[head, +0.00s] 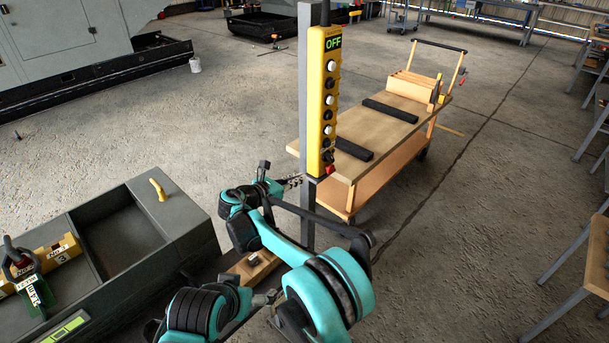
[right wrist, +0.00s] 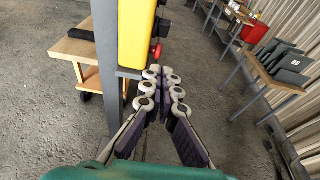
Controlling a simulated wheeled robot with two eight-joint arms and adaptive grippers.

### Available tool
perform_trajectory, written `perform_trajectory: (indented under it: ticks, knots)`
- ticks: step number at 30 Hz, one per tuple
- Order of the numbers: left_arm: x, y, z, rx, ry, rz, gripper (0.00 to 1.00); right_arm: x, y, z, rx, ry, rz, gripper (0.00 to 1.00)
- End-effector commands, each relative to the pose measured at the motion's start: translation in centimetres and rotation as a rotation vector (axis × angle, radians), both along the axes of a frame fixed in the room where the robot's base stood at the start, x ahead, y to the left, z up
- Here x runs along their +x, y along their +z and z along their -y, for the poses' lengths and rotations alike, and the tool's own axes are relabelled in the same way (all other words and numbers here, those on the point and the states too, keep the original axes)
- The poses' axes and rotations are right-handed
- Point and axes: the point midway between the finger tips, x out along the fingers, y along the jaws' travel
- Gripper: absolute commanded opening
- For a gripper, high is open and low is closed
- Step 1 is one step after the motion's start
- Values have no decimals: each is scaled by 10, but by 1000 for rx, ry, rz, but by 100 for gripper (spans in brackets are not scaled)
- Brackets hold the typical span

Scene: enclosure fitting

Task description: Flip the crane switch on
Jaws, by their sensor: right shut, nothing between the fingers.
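The yellow crane control box (head: 325,100) hangs upright on a grey post (head: 305,60). Its display (head: 333,43) reads OFF. A column of black and white knobs runs down its face, with a red knob (head: 331,170) at the lower end. The red knob also shows in the right wrist view (right wrist: 156,50). My right gripper (head: 293,181) is near the box's lower end, at the left of the post in the head view. In the right wrist view its fingers (right wrist: 163,88) are together and empty, just below the red knob; contact cannot be told. My left gripper is not in view.
A wooden cart (head: 380,125) with black bars stands behind the post. Workbenches line the right side. The floor between is clear.

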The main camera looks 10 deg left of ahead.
Motion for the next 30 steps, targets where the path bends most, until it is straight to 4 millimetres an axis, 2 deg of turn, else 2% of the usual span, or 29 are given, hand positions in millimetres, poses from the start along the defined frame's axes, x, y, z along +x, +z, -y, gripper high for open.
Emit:
perform_trajectory:
  ticks: [11, 15, 21, 30]
  knots:
    - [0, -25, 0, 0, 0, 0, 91, 62, -24, 47, 1, -4, 1, 0]
    - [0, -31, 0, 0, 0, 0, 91, 78, -13, 58, 0, -2, 0, 0]
    - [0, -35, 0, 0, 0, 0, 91, 90, -3, 66, 0, 0, 0, 0]
    - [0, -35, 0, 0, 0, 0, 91, 92, -1, 67, 1, 0, 1, 0]
